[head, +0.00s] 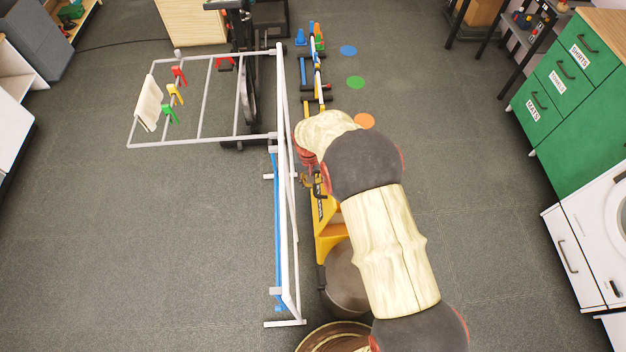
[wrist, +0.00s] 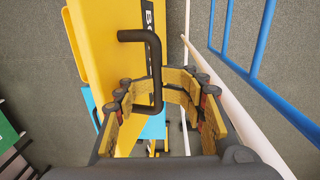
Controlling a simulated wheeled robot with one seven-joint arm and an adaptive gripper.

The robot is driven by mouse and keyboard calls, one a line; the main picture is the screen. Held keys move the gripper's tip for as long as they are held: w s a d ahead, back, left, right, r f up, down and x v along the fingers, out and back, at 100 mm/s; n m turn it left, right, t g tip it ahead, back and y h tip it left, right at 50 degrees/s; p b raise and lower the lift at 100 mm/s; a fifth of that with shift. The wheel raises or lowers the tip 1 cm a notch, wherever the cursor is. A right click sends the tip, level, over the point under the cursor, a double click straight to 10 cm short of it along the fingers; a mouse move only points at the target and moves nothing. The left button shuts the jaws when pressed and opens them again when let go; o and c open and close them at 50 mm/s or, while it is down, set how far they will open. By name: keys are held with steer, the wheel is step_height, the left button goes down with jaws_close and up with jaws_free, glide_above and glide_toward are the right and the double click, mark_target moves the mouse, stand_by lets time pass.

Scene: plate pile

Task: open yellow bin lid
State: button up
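The yellow bin (head: 330,229) stands right of the white drying rack in the head view, largely hidden by my arm. In the wrist view its yellow lid (wrist: 103,45) bears a black label, partly cut off, and a black bar handle (wrist: 153,52). My gripper (wrist: 157,82) has its padded fingers curled in from both sides onto the handle's upright bar and appears shut on it. In the head view my gripper's end is mostly hidden behind my wrist. I cannot tell whether the lid is raised.
The white drying rack (head: 202,100) stands close on the left, with blue bars beside the gripper in the wrist view. Green drawers (head: 566,83) and a white washer (head: 603,205) stand at the right. Open grey floor (head: 490,250) lies between them and my arm.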

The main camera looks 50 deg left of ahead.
steer(key=shift+d, duration=0.1)
step_height(320, 180, up, 12)
steer(key=shift+s+a, duration=0.25)
steer(key=shift+a, duration=0.05)
stand_by(0.6)
